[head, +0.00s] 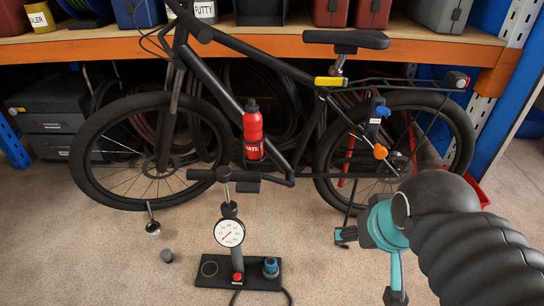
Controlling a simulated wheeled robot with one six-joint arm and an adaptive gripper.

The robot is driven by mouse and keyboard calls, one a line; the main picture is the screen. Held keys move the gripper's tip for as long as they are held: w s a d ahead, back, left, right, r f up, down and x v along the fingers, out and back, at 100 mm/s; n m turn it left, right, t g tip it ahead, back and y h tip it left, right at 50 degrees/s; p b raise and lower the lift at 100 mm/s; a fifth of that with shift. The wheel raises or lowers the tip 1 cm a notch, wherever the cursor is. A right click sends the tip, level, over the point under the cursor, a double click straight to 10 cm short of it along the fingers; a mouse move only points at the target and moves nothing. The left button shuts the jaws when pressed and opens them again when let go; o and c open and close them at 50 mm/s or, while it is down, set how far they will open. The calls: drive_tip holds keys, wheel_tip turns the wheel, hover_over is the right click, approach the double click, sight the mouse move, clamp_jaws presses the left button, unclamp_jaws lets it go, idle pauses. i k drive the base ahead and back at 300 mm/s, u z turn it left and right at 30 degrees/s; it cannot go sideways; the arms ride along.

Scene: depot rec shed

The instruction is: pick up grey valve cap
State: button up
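A small dark grey cap (167,256), which looks like the grey valve cap, sits on the bare floor left of the floor pump. It is tiny here, and fine detail is not clear. My gripper (370,267) is at the lower right, its teal and black fingers spread wide apart. Nothing shows between the fingers. It is well to the right of the cap, with the pump between them in the picture.
The floor pump (229,234) stands on a black base (209,281) with a blue piece (271,268) on it. A bicycle (300,142) with a red bottle (253,132) stands behind. A small metal piece (153,228) lies near its front wheel. Floor at left is clear.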

sight(167, 255)
drive_tip(key=u, duration=1.6)
drive_tip(key=i, duration=0.95)
drive_tip(key=z, duration=0.55)
